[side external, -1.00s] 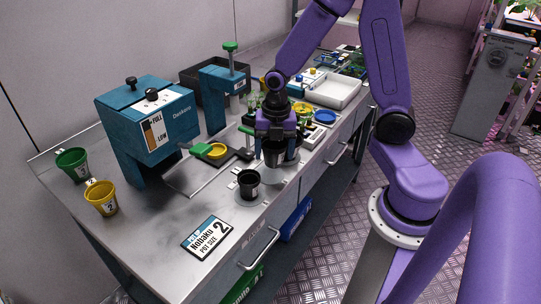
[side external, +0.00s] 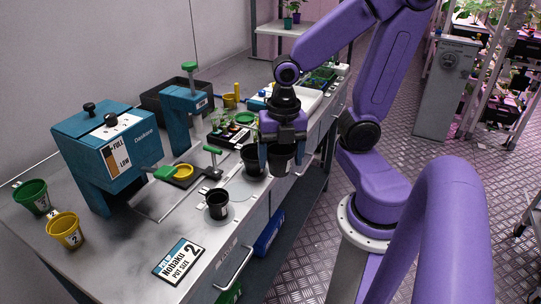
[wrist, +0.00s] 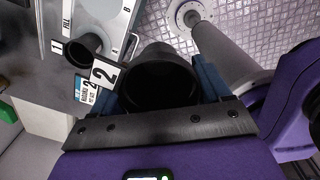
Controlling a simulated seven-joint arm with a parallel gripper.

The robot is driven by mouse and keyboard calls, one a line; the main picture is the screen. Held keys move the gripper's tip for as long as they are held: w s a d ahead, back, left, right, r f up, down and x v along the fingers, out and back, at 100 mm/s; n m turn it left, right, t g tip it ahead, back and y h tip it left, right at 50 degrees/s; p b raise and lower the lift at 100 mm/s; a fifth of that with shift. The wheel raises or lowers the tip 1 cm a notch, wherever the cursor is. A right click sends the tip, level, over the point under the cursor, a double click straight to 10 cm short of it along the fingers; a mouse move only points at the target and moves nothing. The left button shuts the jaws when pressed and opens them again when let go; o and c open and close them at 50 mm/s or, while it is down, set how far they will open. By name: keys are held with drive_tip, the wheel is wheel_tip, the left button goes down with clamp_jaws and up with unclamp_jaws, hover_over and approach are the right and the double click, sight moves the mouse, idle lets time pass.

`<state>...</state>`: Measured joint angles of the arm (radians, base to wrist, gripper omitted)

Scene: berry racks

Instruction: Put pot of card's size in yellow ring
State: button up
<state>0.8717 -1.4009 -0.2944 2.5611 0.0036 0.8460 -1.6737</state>
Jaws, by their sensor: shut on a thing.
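My gripper (side external: 281,165) is shut on a black pot (side external: 281,155) near the table's front edge. In the wrist view the held pot (wrist: 160,82) has a tag reading 2 and looks empty and dark inside. The card (side external: 180,262) reads "Nobaku POT SIZE 2" and lies at the table's front; it is partly hidden in the wrist view (wrist: 88,92). The yellow ring (side external: 183,171) sits on the green-handled fixture, left of my gripper and apart from it.
A black pot (side external: 217,205), tagged 1 in the wrist view (wrist: 82,50), stands near the front. Another black pot (side external: 252,161) stands just left of my gripper. Green (side external: 32,197) and yellow (side external: 66,230) pots stand far left. A blue dispenser (side external: 110,155) and blue press (side external: 187,115) stand behind.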

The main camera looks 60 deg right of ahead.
drive_tip(key=shift+s+r, duration=0.2)
drive_tip(key=shift+s, duration=0.2)
drive_tip(key=shift+s+r, duration=0.1)
drive_tip(key=shift+r, duration=0.4)
drive_tip(key=r, duration=0.4)
drive_tip(key=shift+w+a+r, duration=0.1)
drive_tip(key=shift+w+r, duration=0.1)
drive_tip(key=shift+r, duration=0.05)
drive_tip(key=w+a+m, duration=0.2)
drive_tip(key=w+m, duration=1.2)
drive_tip(key=w, duration=1.8)
drive_tip(key=shift+g, duration=0.3)
drive_tip(key=shift+s+d+f, duration=0.1)
drive_tip(key=shift+s+f, duration=0.05)
drive_tip(key=shift+f, duration=3.65)
drive_tip(key=shift+s+d+f, duration=0.1)
drive_tip(key=shift+s+f, duration=0.05)
drive_tip(key=shift+f, duration=3.65)
drive_tip(key=shift+f, duration=0.7)
drive_tip(key=o, duration=1)
